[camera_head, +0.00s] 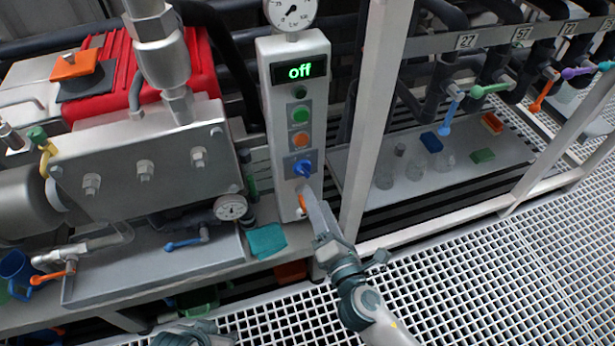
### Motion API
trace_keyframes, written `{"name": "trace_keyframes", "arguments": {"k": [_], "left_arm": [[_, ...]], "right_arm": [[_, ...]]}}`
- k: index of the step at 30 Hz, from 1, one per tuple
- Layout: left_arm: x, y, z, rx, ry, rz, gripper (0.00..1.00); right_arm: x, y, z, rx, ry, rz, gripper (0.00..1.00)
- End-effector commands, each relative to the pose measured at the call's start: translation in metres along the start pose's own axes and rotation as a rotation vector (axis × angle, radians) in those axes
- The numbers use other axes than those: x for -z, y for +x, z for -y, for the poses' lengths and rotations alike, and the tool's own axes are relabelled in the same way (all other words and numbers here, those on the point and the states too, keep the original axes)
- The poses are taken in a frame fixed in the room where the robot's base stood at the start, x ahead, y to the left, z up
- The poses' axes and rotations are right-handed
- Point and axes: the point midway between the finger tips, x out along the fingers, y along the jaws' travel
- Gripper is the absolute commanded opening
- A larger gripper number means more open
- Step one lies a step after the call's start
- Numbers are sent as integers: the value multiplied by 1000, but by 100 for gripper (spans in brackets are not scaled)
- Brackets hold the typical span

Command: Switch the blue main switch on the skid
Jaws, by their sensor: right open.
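The blue main switch (303,168) is a round knob on the front of the upright grey control box (292,60), below the green button (300,114) and the orange button (302,139). The knob is not between the fingers. Part of my left arm shows at the bottom left edge; its gripper is out of frame.
A steel pump block (140,160) and a pressure gauge (230,207) stand left of the box. A teal cloth (267,240) lies on the ledge. A white upright post (372,120) stands close to the right of the box. Beyond it is a shelf of glassware (432,165) under numbered valves.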

Motion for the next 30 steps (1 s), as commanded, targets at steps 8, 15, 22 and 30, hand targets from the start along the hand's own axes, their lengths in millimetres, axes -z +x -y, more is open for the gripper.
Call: {"name": "trace_keyframes", "arguments": {"k": [8, 15, 22, 30], "left_arm": [[-2, -1, 3, 8, -2, 20, 31], [-5, -1, 4, 10, -3, 27, 31], [-6, -1, 4, 10, -3, 30, 31], [-6, -1, 4, 10, -3, 30, 31]], "right_arm": [[-1, 49, -1, -1, -1, 2, 55], [0, 75, 0, 0, 0, 0, 55], [0, 82, 0, 0, 0, 0, 55], [0, 82, 0, 0, 0, 0, 40]]}}
